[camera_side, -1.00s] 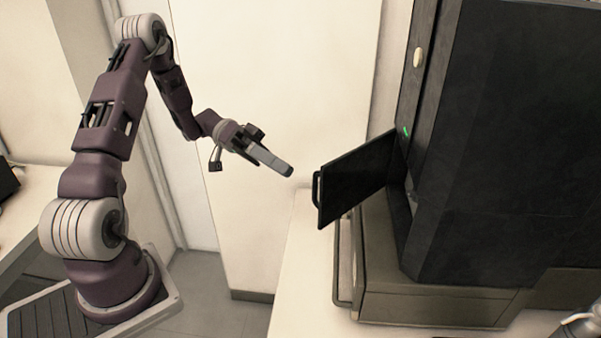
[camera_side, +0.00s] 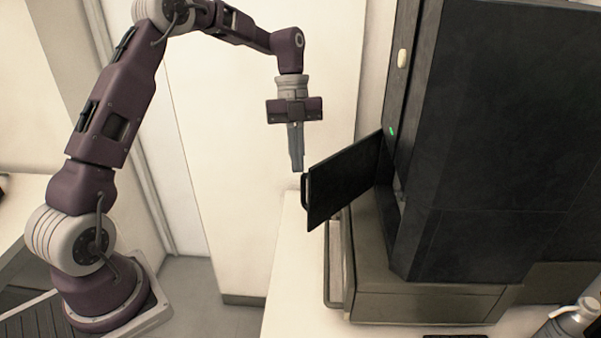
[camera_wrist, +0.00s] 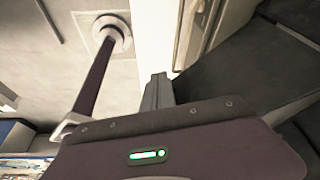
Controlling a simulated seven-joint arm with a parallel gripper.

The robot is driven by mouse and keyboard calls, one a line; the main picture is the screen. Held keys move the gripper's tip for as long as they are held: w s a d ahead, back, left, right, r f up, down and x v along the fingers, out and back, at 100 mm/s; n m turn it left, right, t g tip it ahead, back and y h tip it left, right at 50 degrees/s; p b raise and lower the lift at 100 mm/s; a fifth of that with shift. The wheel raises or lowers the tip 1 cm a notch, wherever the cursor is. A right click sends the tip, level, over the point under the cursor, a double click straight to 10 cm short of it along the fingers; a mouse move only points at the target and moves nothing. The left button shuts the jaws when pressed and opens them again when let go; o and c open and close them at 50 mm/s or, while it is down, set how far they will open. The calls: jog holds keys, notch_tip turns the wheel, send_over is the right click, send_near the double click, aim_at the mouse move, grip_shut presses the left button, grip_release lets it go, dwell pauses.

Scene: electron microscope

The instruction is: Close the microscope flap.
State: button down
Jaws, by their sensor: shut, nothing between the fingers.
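The microscope (camera_side: 490,130) is a tall black cabinet at the right in the side view. Its flap (camera_side: 345,180) is a black panel swung open toward the left, with a handle (camera_side: 305,191) on its free edge. My gripper (camera_side: 299,168) points down and is shut and empty. Its tips are close to the top of the handle and the flap's free edge; I cannot tell whether they touch. In the wrist view the closed fingers (camera_wrist: 158,82) show, with dark surfaces to their right.
The microscope stands on a grey base (camera_side: 420,300) on a white table (camera_side: 295,275). A grey bottle-like object (camera_side: 570,318) is at the lower right corner. A pale wall is behind my gripper, and the space left of the flap is free.

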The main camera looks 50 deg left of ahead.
jog(key=d, duration=0.1)
jog(key=s+d, duration=0.2)
jog(key=shift+s+d+f, duration=0.1)
jog(key=shift+d+f, duration=0.25)
jog(key=shift+f, duration=0.05)
jog(key=w+d+n+t, duration=0.2)
jog(key=d+n, duration=0.5)
jog(key=d, duration=0.7)
jog(key=shift+d+t+h, duration=0.3)
jog(key=shift+d+h, duration=0.05)
jog(key=shift+h, duration=0.05)
jog(key=shift+d, duration=0.1)
jog(key=shift+r, duration=0.1)
